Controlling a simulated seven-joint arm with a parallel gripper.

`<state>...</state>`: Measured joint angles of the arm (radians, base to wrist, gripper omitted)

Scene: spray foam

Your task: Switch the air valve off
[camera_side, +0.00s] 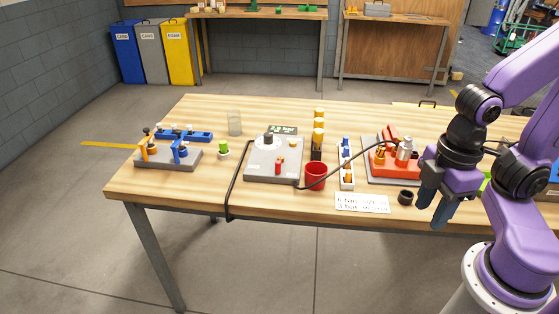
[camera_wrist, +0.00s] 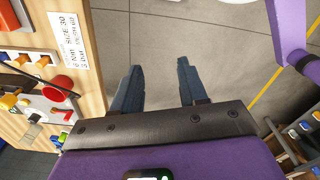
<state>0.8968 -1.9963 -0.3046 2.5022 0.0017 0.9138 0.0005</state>
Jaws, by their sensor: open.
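A grey plate (camera_side: 262,174) lies near the middle of the table, with a round black-topped fitting (camera_side: 268,140) and a small red lever (camera_side: 278,166) on it. The lever looks like the air valve handle, but its on or off setting is too small to tell. In the wrist view a small red part (camera_wrist: 68,116) on the grey plate shows at the left. My gripper (camera_side: 432,208) is open and empty, pointing down, far to the right of the lever. In the wrist view its fingers (camera_wrist: 158,72) are apart over bare floor, beyond the table's front edge.
A red cup (camera_side: 316,175) stands just right of the plate. A black hose (camera_side: 350,160) runs from the plate to a red device (camera_side: 396,160). A black ring (camera_side: 405,197) and a written card (camera_side: 362,202) lie near the front edge. Yellow-topped bottles (camera_side: 318,137) stand behind the cup.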

